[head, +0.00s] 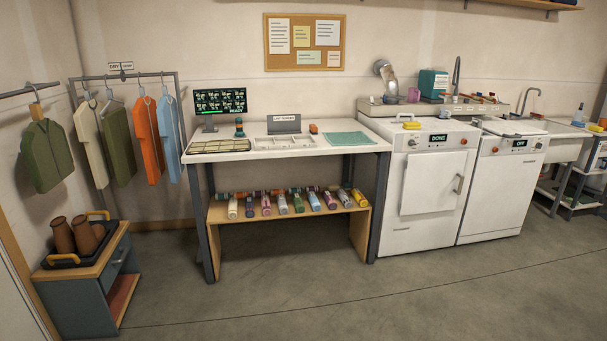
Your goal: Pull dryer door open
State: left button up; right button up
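The dryer is most likely the white front-loading machine (395,225) right of the work table, with a lit display reading "DONE". Its square white door (425,184) looks shut, flush with the front. A grey vertical handle (459,184) sits at the door's right edge. A second white machine (492,195) with a display reading "OFF" stands directly to its right. Neither of my grippers shows in the head view.
A work table (350,150) with a monitor and trays stands left of the machine, several rolled items on its lower shelf. A small cabinet (75,290) and hanging clothes are at the left. The grey floor (330,290) in front is clear.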

aim_at(434, 182)
jog(key=i+l+z, duration=0.1)
jog(key=i+z, duration=0.25)
jog(key=i, duration=0.2)
jog(key=i+j+z, duration=0.1)
jog(key=i+z, duration=0.25)
jog(key=i, duration=0.2)
jog(key=i+j+z, duration=0.2)
jog(key=i+z, duration=0.15)
jog(key=i, duration=0.2)
jog(key=i+u, duration=0.1)
jog(key=i, duration=0.55)
jog(key=i+l, duration=0.2)
jog(key=i, duration=0.45)
jog(key=i+l+u, duration=0.15)
jog(key=i, duration=0.5)
